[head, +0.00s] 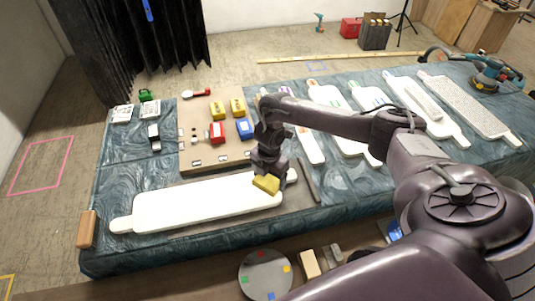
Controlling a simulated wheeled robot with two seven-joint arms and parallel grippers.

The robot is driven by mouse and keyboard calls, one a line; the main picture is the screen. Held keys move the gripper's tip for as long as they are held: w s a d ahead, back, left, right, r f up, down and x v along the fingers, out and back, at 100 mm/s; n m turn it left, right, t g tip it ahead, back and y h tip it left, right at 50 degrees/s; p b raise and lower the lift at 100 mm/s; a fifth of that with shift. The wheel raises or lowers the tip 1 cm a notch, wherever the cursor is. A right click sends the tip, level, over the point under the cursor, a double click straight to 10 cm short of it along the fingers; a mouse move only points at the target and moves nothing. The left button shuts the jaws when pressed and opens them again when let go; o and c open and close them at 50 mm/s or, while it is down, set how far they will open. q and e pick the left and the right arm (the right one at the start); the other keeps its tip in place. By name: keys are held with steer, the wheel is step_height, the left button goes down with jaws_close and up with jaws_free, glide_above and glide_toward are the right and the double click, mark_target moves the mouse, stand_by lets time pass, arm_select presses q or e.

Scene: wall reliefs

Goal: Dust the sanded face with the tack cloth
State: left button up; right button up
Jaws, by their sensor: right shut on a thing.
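A long white panel (190,205) with a rounded tab at each end lies along the front of the table, its face up. My right gripper (267,174) points down over the panel's right end and is shut on a yellow cloth-like piece (266,185), which looks like the tack cloth. The yellow piece is at the panel's face; I cannot tell if it touches. My gripper and arm hide part of the panel's right end. My left gripper is not in view.
A board (190,158) behind the panel holds yellow, red and blue blocks. Several white paddle-shaped panels (340,120) lie to the right, partly behind my right arm. A brown block (86,229) stands at the table's left edge. A round disc (265,272) lies in front.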

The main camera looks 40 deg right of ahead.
steer(key=shift+d+r+p, duration=0.1)
steer(key=shift+r+p, duration=0.45)
steer(key=shift+r, duration=0.55)
stand_by(0.3)
